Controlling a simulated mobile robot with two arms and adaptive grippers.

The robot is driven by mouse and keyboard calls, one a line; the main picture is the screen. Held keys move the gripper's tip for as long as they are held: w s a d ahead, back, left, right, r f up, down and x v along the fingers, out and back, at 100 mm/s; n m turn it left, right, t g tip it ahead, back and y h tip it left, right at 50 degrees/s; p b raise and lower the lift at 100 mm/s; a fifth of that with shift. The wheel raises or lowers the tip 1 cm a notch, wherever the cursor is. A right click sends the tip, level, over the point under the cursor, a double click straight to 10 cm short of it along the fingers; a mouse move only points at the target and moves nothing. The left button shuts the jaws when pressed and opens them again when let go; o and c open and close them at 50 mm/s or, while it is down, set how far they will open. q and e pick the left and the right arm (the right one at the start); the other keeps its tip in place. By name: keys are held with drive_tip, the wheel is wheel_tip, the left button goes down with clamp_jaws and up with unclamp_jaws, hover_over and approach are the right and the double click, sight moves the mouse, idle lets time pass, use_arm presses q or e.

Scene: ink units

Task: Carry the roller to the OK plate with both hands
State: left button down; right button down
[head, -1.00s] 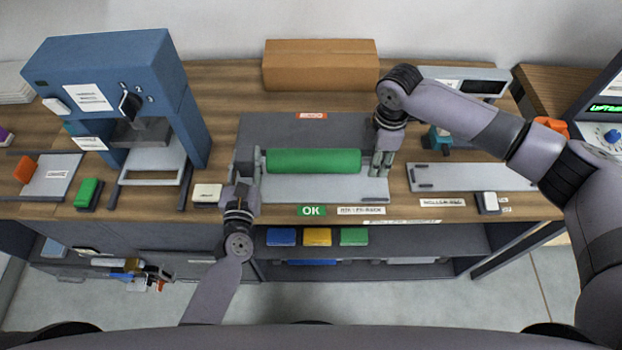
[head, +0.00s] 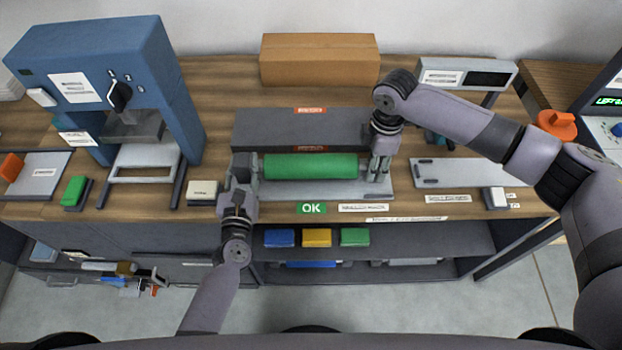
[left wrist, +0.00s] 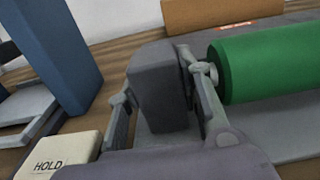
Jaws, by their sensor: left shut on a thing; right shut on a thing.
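The green roller (head: 310,167) lies crosswise between my two grippers, over the light grey OK plate (head: 318,191). The green OK label (head: 311,208) is at the plate's front edge. I cannot tell whether the roller touches the plate. My left gripper (head: 243,168) is shut at the roller's left end. In the left wrist view its fingers (left wrist: 160,100) stand either side of a dark grey block, beside the roller's green body (left wrist: 268,62) and light end pin. My right gripper (head: 380,170) is shut at the right end, which its fingers partly hide.
A dark grey plate (head: 300,128) with red labels lies behind the OK plate. A cardboard box (head: 320,60) stands at the back. A blue press (head: 110,80) stands to the left, and a HOLD block (head: 202,190) is close to my left gripper. Another grey plate (head: 460,172) lies to the right.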

use_arm(q)
drive_tip(key=c, duration=1.6)
unclamp_jaws()
drive_tip(key=shift+f, duration=0.25)
use_arm(e)
drive_tip(key=c, duration=1.5)
unclamp_jaws()
drive_tip(key=shift+f, duration=0.25)
use_arm(q)
drive_tip(key=o, duration=0.5)
drive_tip(key=shift+r, duration=0.1)
use_arm(e)
drive_tip(key=o, duration=0.4)
drive_tip(key=shift+r, duration=0.1)
drive_tip(key=shift+o, duration=0.2)
drive_tip(key=shift+r, duration=0.15)
use_arm(q)
drive_tip(key=s, duration=1.2)
use_arm(e)
wheel_tip(320, 180, up, 12)
drive_tip(key=shift+f, duration=0.15)
use_arm(q)
drive_tip(key=shift+s, duration=0.1)
use_arm(e)
drive_tip(key=shift+s, duration=0.1)
